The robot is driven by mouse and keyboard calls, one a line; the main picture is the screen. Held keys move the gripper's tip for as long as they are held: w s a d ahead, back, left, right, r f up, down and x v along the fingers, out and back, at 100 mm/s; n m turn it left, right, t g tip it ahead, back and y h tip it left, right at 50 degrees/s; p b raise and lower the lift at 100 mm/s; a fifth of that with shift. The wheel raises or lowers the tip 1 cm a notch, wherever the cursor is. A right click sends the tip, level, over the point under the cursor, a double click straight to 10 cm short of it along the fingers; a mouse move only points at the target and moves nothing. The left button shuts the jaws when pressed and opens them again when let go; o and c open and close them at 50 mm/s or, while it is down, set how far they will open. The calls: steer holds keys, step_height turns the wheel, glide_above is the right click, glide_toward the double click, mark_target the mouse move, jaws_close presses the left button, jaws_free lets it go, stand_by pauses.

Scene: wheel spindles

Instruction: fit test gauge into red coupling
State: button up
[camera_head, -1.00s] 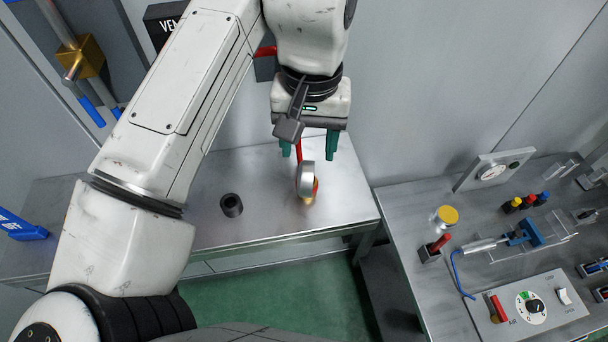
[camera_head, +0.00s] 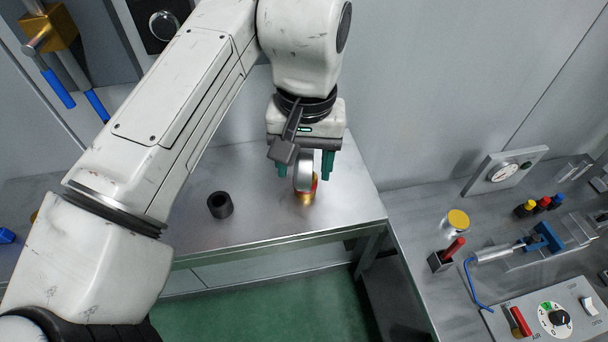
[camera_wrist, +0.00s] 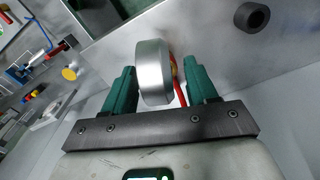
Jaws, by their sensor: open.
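A silver drum-shaped thing (camera_head: 304,172), which looks like the test gauge, stands on the left metal table with orange and red parts behind it. It also shows in the wrist view (camera_wrist: 153,72). My gripper (camera_head: 305,171) is open, with its green fingers on either side of the drum. The right bench holds a red fitting (camera_head: 542,204) between a yellow and a blue one, and a red piece (camera_head: 454,247) in a dark block. I cannot tell which is the red coupling.
A black hollow cylinder (camera_head: 220,205) stands on the left table (camera_head: 270,225), left of the drum. A gap separates this table from the right bench (camera_head: 425,270). That bench carries a yellow-topped cylinder (camera_head: 457,221), a blue clamp (camera_head: 544,239) and a control panel (camera_head: 548,312).

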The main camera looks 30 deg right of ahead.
jaws_close()
stand_by(0.5)
steer(key=shift+r, duration=0.15)
